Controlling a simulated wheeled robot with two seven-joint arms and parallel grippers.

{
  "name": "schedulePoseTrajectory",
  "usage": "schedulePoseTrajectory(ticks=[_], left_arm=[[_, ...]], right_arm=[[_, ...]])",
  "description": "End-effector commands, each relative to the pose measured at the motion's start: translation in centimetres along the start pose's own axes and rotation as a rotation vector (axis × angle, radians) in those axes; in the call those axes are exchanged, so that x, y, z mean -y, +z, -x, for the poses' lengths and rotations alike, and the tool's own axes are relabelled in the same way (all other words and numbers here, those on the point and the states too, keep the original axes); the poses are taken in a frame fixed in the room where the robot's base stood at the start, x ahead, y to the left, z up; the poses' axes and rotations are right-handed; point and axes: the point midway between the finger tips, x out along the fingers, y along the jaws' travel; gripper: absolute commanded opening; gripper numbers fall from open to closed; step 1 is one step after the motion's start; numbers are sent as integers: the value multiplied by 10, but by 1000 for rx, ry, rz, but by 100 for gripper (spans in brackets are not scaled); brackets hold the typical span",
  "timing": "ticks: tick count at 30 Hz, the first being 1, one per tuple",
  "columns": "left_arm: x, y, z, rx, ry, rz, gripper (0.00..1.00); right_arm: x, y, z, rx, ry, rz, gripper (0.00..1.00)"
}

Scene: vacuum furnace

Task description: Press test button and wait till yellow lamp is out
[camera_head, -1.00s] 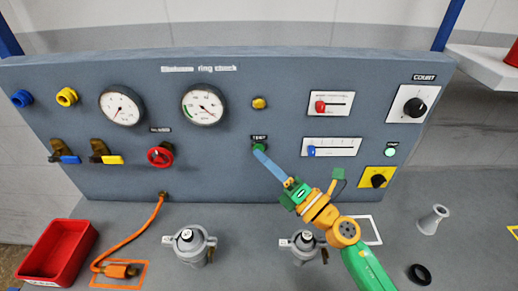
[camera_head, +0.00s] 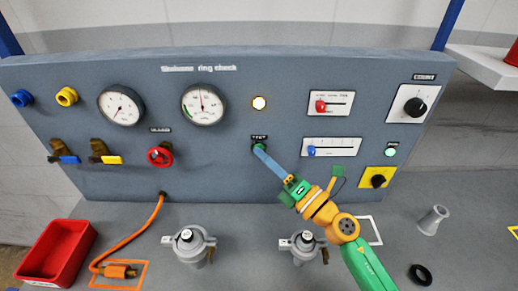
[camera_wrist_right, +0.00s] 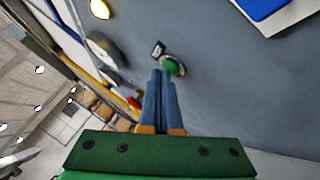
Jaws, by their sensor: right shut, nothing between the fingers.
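The green test button (camera_head: 259,147) sits on the grey panel below the lamp, under a small black label. My right gripper (camera_head: 260,151) is shut and empty, with its blue fingertips at the button. In the right wrist view the green button (camera_wrist_right: 170,66) shows just beyond the closed fingertips (camera_wrist_right: 161,74); I cannot tell how far it is pressed. The yellow lamp (camera_head: 259,103) above it is lit, with a bright pale centre. My left gripper is not in view.
The panel carries two gauges (camera_head: 203,104), a red valve wheel (camera_head: 160,156), sliders (camera_head: 331,147) and a black count knob (camera_head: 414,107). On the bench are a red bin (camera_head: 57,252), an orange hose (camera_head: 130,243) and two grey regulators (camera_head: 189,244).

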Motion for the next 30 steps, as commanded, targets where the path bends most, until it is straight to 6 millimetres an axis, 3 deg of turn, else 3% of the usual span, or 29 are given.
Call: schedulePoseTrajectory(ticks=[19,30], left_arm=[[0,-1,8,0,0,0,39],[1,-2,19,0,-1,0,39]], right_arm=[[-9,-8,12,0,-1,0,0],[-28,-27,38,-1,-1,-2,0]])
